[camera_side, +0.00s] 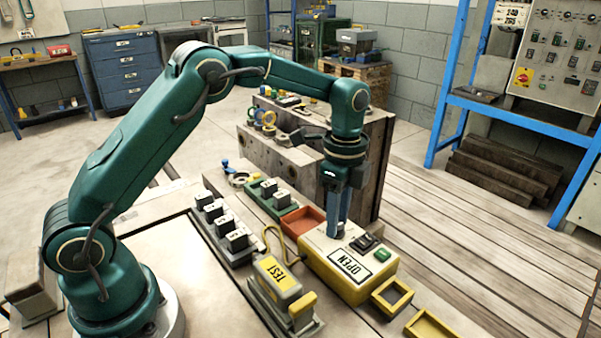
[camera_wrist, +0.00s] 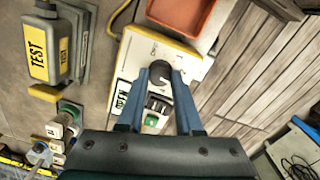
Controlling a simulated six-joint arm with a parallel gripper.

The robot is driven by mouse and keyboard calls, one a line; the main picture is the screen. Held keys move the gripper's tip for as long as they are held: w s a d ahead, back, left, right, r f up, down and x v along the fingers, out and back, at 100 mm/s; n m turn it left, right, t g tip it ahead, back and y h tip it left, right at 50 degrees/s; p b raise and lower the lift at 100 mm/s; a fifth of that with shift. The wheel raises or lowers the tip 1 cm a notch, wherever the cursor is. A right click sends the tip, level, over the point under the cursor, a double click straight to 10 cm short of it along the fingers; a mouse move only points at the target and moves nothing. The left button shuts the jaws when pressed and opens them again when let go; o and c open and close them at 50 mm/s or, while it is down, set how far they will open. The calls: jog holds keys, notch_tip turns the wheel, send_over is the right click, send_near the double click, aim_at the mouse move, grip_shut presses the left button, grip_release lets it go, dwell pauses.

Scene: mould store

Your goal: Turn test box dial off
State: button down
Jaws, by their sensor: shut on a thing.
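My gripper (camera_side: 334,230) points straight down onto the box's back left part. In the wrist view its blue fingers (camera_wrist: 160,76) stand on either side of the dial and are shut on it. The fingers hide the dial in the side view. A green button (camera_wrist: 151,121) and dark switches sit beside the dial.
An orange-red tray (camera_side: 302,221) lies behind the box. Yellow frames (camera_side: 391,297) lie to its right. Black blocks (camera_side: 222,226) stand in a rack at left.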

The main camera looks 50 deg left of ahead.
jog(key=n, duration=0.5)
jog(key=shift+r, duration=0.1)
jog(key=n, duration=0.5)
jog(key=shift+n, duration=0.4)
jog(key=n, duration=1.1)
jog(key=shift+t, duration=0.3)
jog(key=c, duration=0.6)
grip_release()
